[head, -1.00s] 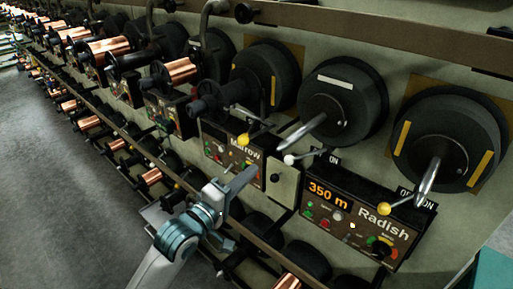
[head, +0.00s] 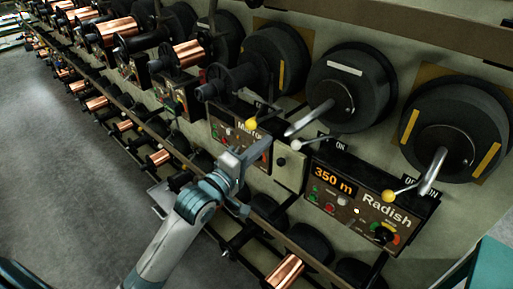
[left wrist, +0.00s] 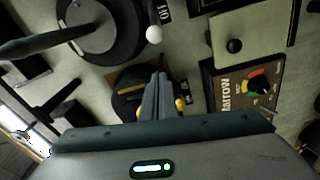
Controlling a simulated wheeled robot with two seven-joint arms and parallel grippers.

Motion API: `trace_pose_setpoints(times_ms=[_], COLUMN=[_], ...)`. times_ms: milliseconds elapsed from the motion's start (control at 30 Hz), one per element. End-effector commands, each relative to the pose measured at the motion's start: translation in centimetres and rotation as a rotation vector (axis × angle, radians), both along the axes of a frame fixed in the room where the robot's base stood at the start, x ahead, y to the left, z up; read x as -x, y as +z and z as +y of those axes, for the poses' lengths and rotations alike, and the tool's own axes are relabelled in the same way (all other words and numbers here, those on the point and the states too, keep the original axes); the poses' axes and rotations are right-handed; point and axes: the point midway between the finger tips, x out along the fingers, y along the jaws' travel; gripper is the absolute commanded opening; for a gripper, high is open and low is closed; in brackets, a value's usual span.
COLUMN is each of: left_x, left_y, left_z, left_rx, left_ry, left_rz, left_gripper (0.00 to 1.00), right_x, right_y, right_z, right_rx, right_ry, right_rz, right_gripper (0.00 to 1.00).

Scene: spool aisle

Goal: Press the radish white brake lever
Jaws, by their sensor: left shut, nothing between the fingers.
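The white ball knob (head: 296,145) of the Radish brake lever sits on a thin rod beside an ON label, above the left end of the Radish panel (head: 350,205), which reads 350 m. The same white knob shows at the top of the left wrist view (left wrist: 154,34). My left gripper (head: 252,144) is shut and empty, left of the white knob and in front of the Marrow panel (head: 226,138). In the left wrist view its closed fingertips (left wrist: 158,76) point up toward the knob, with a gap between. My right gripper is out of view.
A yellow knob (head: 388,196) is on the right lever of the Radish panel. Another yellow knob (head: 251,124) stands by the Marrow panel, close to my left gripper. Large black spools (head: 352,88) line the wall above. The grey floor (head: 90,190) is clear at left.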

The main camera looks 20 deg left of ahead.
Motion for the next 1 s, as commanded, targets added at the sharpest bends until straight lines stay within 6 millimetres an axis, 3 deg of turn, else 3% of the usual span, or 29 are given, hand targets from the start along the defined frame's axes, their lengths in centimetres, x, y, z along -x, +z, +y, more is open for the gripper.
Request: trace_pose_setpoints(times_ms=[367,700,1000], left_x=[-5.7,-3.6,-3.3], left_y=[0.7,-0.2,-0.4], left_z=[-1.5,-4.4,-4.7], left_rx=[-0.001,0.001,-0.001], left_ry=[0.000,-0.001,0.000], left_rz=[0.000,0.000,-0.001], left_gripper=[0.00,0.00,0.00], right_x=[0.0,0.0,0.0], right_y=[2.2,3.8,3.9], right_z=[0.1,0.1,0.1], right_rx=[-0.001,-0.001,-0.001], right_ry=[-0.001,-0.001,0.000], right_rz=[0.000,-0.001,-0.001], right_gripper=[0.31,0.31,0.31])
